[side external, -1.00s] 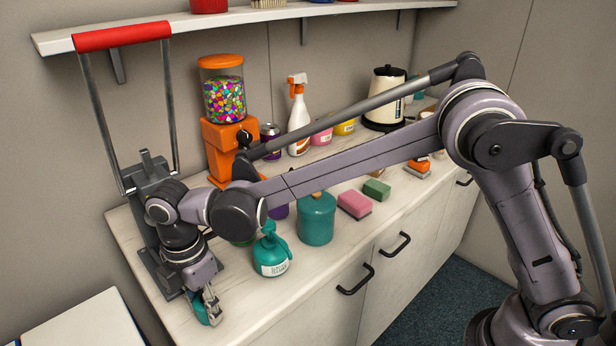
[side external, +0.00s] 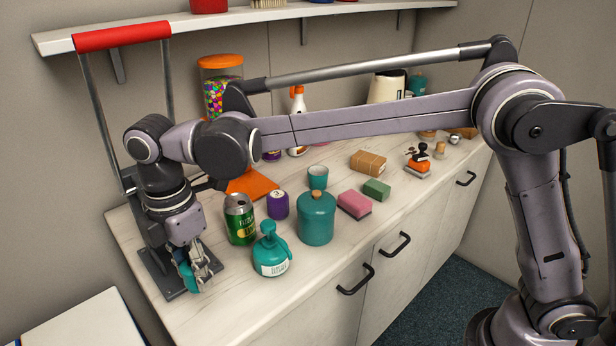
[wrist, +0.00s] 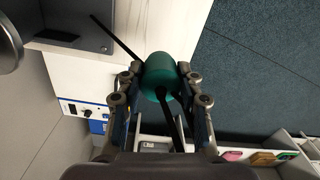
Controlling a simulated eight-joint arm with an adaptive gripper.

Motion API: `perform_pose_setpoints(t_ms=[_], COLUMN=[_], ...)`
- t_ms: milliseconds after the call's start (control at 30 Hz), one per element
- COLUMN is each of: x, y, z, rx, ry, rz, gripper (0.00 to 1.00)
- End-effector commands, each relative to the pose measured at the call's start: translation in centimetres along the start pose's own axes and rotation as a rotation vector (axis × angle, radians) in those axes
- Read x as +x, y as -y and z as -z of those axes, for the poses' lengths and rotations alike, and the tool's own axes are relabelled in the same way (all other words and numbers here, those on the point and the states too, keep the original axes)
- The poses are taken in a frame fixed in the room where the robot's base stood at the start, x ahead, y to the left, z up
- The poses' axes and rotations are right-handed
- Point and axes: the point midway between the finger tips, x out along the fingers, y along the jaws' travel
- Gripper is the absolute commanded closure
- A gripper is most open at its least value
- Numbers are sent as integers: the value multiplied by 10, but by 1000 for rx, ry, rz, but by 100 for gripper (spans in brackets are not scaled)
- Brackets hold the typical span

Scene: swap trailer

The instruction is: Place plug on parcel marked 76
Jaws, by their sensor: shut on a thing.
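My gripper (side external: 198,274) is at the left front of the counter, pointing down. It is shut on a rounded teal thing (side external: 187,275), which I take for the plug. In the wrist view the teal body (wrist: 160,72) sits between the two fingers (wrist: 162,84), with thin black rod- or cord-like parts running from it toward the upper left and the lower right. A brown wrapped parcel (side external: 368,162) lies farther back on the counter, behind the pink sponge. No number is legible on it. Another brown thing (side external: 464,132) is at the far right end, too small to read.
A grey stand with a red handle (side external: 122,35) is beside my gripper. A green can (side external: 240,220), purple can (side external: 278,205), teal dispenser (side external: 271,252) and teal jar (side external: 316,218) stand right of it. A pink sponge (side external: 354,204) and green block (side external: 376,189) are nearer the parcel.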

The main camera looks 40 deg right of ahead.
Motion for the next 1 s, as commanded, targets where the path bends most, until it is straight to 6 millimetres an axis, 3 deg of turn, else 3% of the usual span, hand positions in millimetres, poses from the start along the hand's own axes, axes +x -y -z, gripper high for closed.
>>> perform_pose_setpoints(t_ms=[167, 533, 800, 1000], x=[-12, -32, -34, -28], y=[-15, -56, -58, -50], z=[-31, -174, -270, -314], rx=[128, 731, 1213, 1530], ry=[-2, -14, -24, -30], rz=[0, 0, 0, 0], gripper=[95, 95, 95, 95])
